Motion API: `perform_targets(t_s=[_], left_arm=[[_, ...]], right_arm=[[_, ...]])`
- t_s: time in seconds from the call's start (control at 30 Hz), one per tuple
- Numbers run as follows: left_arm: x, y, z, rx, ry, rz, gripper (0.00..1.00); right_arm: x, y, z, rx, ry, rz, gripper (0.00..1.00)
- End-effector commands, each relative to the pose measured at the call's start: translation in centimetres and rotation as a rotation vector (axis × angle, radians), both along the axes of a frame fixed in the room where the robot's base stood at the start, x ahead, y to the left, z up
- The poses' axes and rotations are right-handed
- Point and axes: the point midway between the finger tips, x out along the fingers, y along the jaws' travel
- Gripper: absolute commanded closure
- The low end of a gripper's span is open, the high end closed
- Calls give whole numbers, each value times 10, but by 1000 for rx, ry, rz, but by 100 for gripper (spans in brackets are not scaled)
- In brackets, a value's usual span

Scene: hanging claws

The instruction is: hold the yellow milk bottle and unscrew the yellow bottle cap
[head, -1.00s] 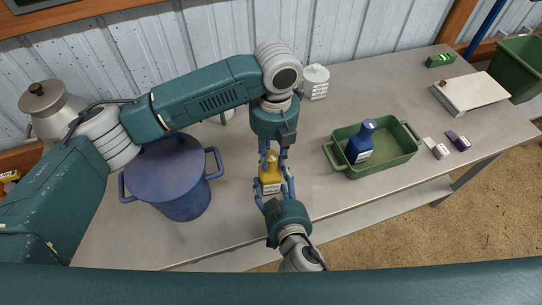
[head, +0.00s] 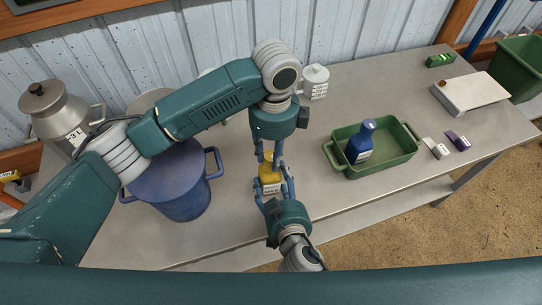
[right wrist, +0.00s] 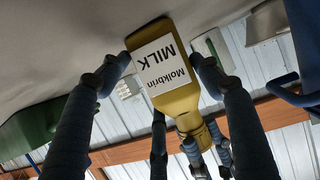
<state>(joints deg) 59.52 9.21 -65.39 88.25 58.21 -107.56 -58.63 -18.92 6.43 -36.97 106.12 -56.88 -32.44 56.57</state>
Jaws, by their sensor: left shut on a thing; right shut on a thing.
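The yellow milk bottle (head: 271,178) stands at the table's front part, between my two grippers. In the right wrist view the bottle (right wrist: 178,98) appears inverted, with its white "Molkbrin MILK" label facing the camera. My right gripper (head: 273,190) comes from the front and is shut on the bottle's body; its fingers flank the body in the wrist view. My left gripper (head: 270,162) reaches down from above and is shut around the bottle's top, at the yellow cap (head: 268,155). The fingers partly hide the cap, so I cannot tell whether it is loose.
A blue lidded pot (head: 170,192) stands close on the left. A green tray (head: 397,158) holding a blue bottle (head: 360,142) is on the right. A white canister (head: 315,82) stands behind. The table between bottle and tray is clear.

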Motion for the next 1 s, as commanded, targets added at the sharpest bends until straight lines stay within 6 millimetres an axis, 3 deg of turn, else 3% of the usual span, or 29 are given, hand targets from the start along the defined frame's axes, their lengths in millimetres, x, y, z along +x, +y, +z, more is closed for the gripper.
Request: perform_targets(t_s=[0.3, 0.77, 1.0], left_arm=[[1, 0, 1, 4, -23, 531, 100], [0, 0, 1, 8, -28, 666, 100], [-1, -1, 2, 14, -45, 1123, 100]], right_arm=[[-3, -2, -6, -3, 14, -4, 94], [-3, -2, -6, -4, 14, -3, 94], [-3, -2, -6, -4, 14, -3, 94]])
